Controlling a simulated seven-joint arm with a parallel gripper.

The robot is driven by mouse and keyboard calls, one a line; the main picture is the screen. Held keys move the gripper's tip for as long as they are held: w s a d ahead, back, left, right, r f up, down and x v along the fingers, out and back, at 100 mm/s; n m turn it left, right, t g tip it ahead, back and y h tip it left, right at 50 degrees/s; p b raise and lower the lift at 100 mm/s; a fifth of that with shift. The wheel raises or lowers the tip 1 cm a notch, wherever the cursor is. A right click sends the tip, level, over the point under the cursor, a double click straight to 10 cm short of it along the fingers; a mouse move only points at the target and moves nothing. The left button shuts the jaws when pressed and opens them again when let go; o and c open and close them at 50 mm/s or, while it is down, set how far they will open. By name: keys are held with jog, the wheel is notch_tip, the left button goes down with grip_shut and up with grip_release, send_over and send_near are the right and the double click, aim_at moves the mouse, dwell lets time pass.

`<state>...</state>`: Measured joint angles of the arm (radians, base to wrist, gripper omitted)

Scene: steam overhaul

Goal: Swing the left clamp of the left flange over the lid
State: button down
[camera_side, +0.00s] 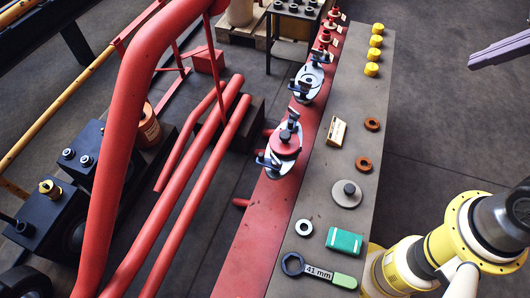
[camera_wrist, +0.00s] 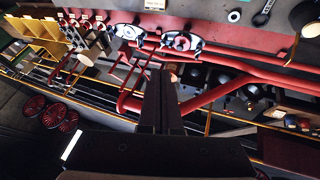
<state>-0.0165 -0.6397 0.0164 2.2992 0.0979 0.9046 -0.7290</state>
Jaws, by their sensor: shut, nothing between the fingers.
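Two pale oval flanges sit on the red beam. The nearer one, further left in the side view, carries a red lid (camera_side: 285,146) with a dark knob; this lid also shows in the wrist view (camera_wrist: 182,42). One dark clamp (camera_side: 267,161) stands at this flange's lower-left edge, off the lid's middle. Another dark clamp (camera_side: 292,116) stands at its far edge. The farther flange (camera_side: 308,82) also has dark clamps and shows in the wrist view (camera_wrist: 128,32). My gripper (camera_wrist: 160,75) has its fingers together and empty, away from the flanges. Its fingers are not identifiable in the side view.
The grey bench (camera_side: 315,205) beside the beam holds a 41 mm wrench (camera_side: 318,271), a teal box (camera_side: 344,242), a round disc with a knob (camera_side: 346,193), rings and several yellow caps (camera_side: 374,55). Thick red pipes (camera_side: 200,165) run left of the beam.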

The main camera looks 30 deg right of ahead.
jog(key=w+a+n+g+y, duration=0.1)
jog(key=w+a+n, duration=0.4)
jog(key=w, duration=0.4)
jog(key=w+a+n+g+y, duration=0.1)
jog(key=w+a+n, duration=0.4)
jog(key=w, duration=0.3)
jog(key=w+a+f+n+g+y, duration=0.1)
jog(key=w+a+f+n+g, duration=0.3)
jog(key=w+a+f, duration=0.5)
jog(key=s+a+f+n+g, duration=0.1)
jog(key=a+f, duration=0.2)
jog(key=f, duration=0.4)
jog(key=s+a+f+n+g, duration=0.1)
jog(key=a+f, duration=0.3)
jog(key=f, duration=0.4)
jog(key=s+a+f+n+h, duration=0.1)
jog(key=a+f, duration=0.2)
jog(key=f, duration=0.4)
jog(key=shift+s+a+f+g, duration=0.2)
jog(key=shift+s+f+g, duration=0.15)
jog(key=shift+s+g, duration=0.05)
jog(key=shift+f, duration=0.1)
